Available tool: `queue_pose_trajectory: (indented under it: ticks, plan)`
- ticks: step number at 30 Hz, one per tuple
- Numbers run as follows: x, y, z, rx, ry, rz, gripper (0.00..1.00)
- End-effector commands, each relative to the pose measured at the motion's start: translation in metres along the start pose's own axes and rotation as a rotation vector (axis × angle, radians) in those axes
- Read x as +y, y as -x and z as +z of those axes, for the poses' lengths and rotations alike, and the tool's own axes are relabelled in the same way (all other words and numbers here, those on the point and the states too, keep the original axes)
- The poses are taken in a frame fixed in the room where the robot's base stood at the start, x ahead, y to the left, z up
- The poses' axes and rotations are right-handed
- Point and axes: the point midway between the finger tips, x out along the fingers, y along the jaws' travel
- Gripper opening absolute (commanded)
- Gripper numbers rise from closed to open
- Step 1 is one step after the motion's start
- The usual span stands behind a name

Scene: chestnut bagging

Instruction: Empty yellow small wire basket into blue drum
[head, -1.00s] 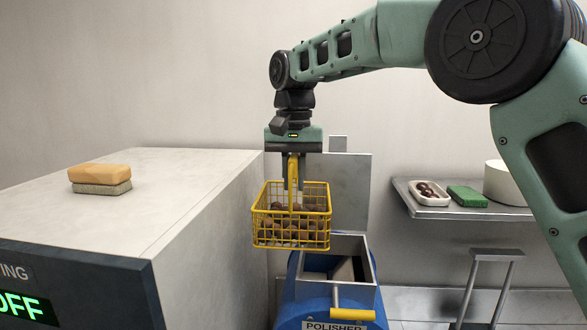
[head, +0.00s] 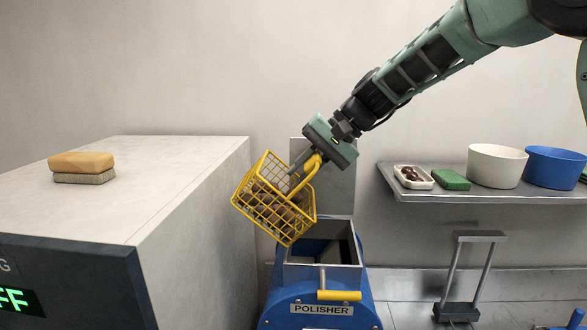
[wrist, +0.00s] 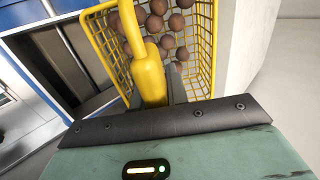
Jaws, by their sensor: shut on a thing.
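My gripper (head: 311,163) is shut on the yellow handle of the small wire basket (head: 262,219). The basket is tilted in the air, its lower corner pointing down toward the drum. Several brown chestnuts lie inside it; they also show in the basket in the wrist view (wrist: 207,38). The blue drum (head: 283,304), labelled POLISHER, stands below and slightly right of the basket. Its square metal hopper mouth (head: 350,262) faces up and is open. The basket's lower edge is close above the hopper's left side. No chestnuts are seen falling.
A pale counter (head: 180,165) with sponges (head: 82,166) stands close at the left. A wall shelf (head: 440,193) at right holds a white dish with chestnuts (head: 413,177), a green sponge (head: 451,180), a white bowl (head: 497,166) and a blue bowl (head: 553,168).

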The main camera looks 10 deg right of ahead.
Motion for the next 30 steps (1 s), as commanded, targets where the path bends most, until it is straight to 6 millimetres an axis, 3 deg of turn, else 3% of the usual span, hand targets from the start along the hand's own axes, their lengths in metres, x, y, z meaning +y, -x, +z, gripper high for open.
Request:
queue_pose_trajectory:
  ticks: [5,30]
  plan:
    - [0.011,0.005,-0.001,0.004,-0.004,-0.148,0.00]
    - [0.032,0.004,0.000,0.001,0.003,-0.345,0.00]
